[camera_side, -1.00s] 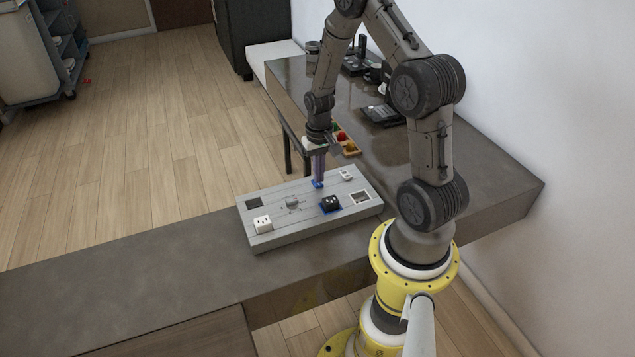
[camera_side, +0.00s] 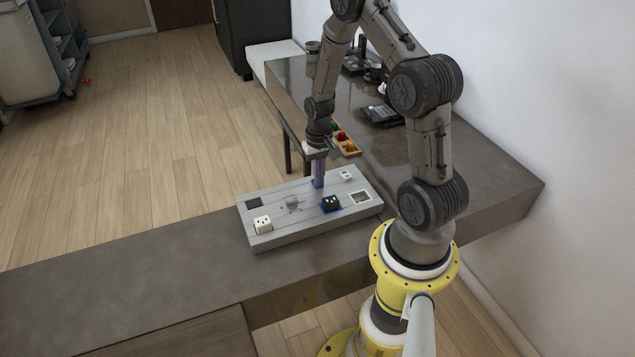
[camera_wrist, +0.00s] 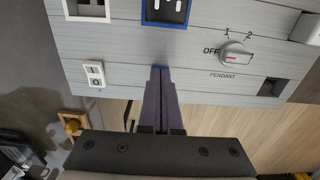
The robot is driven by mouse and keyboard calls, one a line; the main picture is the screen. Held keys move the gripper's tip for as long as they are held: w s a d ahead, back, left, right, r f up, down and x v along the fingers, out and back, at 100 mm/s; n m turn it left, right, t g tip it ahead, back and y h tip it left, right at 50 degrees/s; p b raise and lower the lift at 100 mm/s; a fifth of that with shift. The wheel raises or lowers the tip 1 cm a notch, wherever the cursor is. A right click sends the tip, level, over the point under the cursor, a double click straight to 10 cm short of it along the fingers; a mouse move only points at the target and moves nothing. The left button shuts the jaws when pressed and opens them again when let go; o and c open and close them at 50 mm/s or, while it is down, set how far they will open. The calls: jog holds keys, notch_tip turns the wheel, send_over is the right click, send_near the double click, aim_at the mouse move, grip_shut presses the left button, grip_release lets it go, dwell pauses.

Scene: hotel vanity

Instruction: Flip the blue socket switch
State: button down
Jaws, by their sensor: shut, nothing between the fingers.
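A grey board (camera_side: 275,232) lies on the dark counter. A small blue switch (camera_side: 315,184) sits near its far edge, mostly hidden behind my fingertips. In the wrist view only a bit of blue (camera_wrist: 160,68) shows at the tips. A black socket on a blue base (camera_side: 330,205) is nearer the camera, in line with the switch; it also shows at the top of the wrist view (camera_wrist: 165,12). My gripper (camera_side: 319,184) points down with its fingers together and empty, right at the switch. I cannot tell whether the tips touch it or which way the switch is tilted.
The board also carries a white I/O rocker (camera_wrist: 94,75), a pendant dial (camera_wrist: 235,55), a white outlet (camera_side: 263,225), a white-framed opening (camera_side: 360,198) and a dark square (camera_side: 254,203). A wooden tray (camera_side: 346,145) with coloured items stands behind the board.

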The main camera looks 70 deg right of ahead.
jog(key=shift+r, duration=3.4)
